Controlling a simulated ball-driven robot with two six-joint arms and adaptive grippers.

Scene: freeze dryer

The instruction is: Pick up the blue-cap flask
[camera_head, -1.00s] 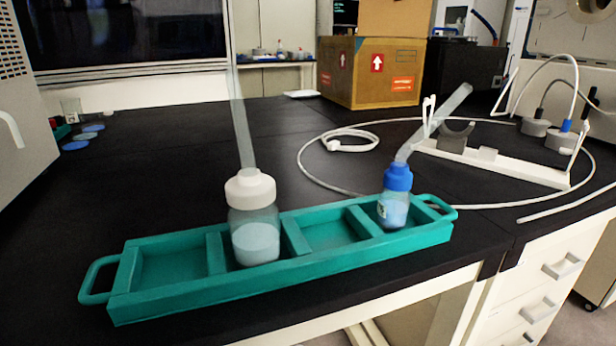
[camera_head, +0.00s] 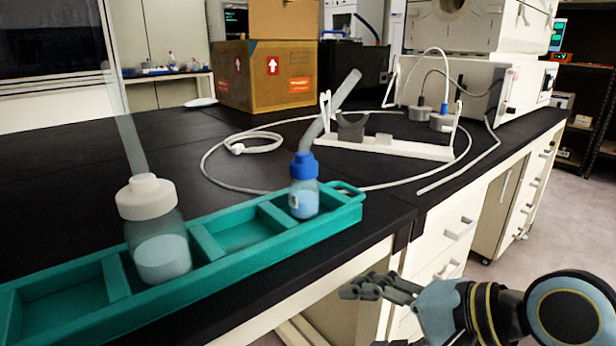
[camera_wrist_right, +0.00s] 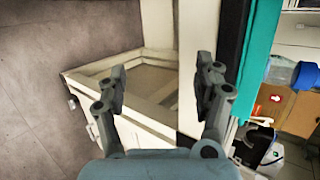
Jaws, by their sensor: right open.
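The blue-cap flask (camera_head: 304,186) stands upright in the right end compartment of the teal rack (camera_head: 75,262), with a translucent tube rising from its cap. A white-cap flask (camera_head: 155,228) stands in another compartment to its left. My right gripper (camera_head: 352,288) is at the lower right of the head view, in front of the bench edge and below and right of the blue-cap flask, apart from it. In the right wrist view my right gripper (camera_wrist_right: 162,90) is open and empty. The blue cap (camera_wrist_right: 283,74) and part of its flask show at that view's right edge. My left gripper is not in view.
A white stand (camera_head: 385,146) and a looped white hose (camera_head: 215,172) lie behind the rack. A cardboard box (camera_head: 268,78) is at the back. White drawers (camera_head: 455,230) stand beneath the bench beside my right arm.

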